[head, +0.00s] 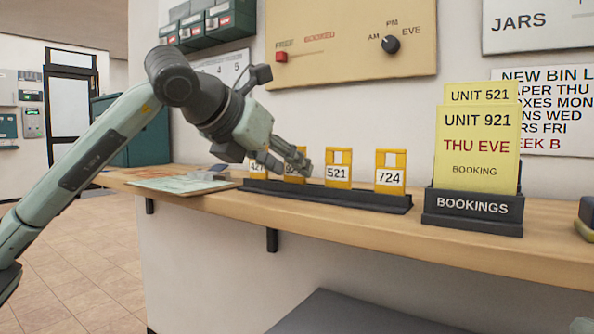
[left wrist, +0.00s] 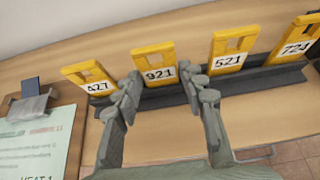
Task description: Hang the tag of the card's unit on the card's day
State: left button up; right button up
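The front card (head: 478,150) is yellow and reads UNIT 921, THU EVE, BOOKING; it stands in the black BOOKINGS holder (head: 472,208). Four-digit-free yellow tags stand in a black rack (head: 330,197) on the shelf. The 921 tag (left wrist: 155,65) is second from the left, between the 427 tag (left wrist: 90,78) and the 521 tag (left wrist: 232,50); the 724 tag (left wrist: 297,40) is at the right end. My left gripper (left wrist: 163,88) is open, its fingertips at either side of the 921 tag; contact cannot be told. In the head view it (head: 283,160) partly hides the 921 and 427 tags. My right gripper is not in view.
A UNIT 521 card (head: 480,94) stands behind the front card. The wall panel (head: 350,40) above has a red FREE/BOOKED slider and an AM/PM/EVE knob (head: 390,44). Papers (head: 180,183) lie left of the rack on the wooden shelf (head: 330,220). No day hooks are clearly visible.

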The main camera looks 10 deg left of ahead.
pick_arm(q)
jog(key=c, duration=0.6)
jog(key=shift+o, duration=0.2)
jog(key=shift+r, duration=0.15)
jog(key=shift+r+p, duration=1)
jog(key=shift+r, duration=0.4)
jog(key=shift+s, duration=0.2)
jog(key=shift+s+a+b, duration=0.25)
jog(key=shift+s+b, duration=0.1)
jog(key=shift+s, duration=0.3)
jog(key=shift+s+a+b, duration=0.25)
jog(key=shift+s+b, duration=0.05)
jog(key=shift+s, duration=0.3)
jog(key=shift+s+a+b, duration=0.3)
jog(key=shift+s, duration=0.35)
jog(key=shift+s+a+b, duration=0.25)
jog(key=shift+s+a, duration=0.05)
jog(key=shift+s, duration=0.55)
jog(key=shift+s+a+b, duration=0.2)
jog(key=shift+s+a, duration=0.1)
jog(key=shift+s, duration=0.6)
jog(key=shift+s+a+b, duration=0.25)
jog(key=shift+s+a, duration=0.05)
jog(key=shift+s, duration=0.55)
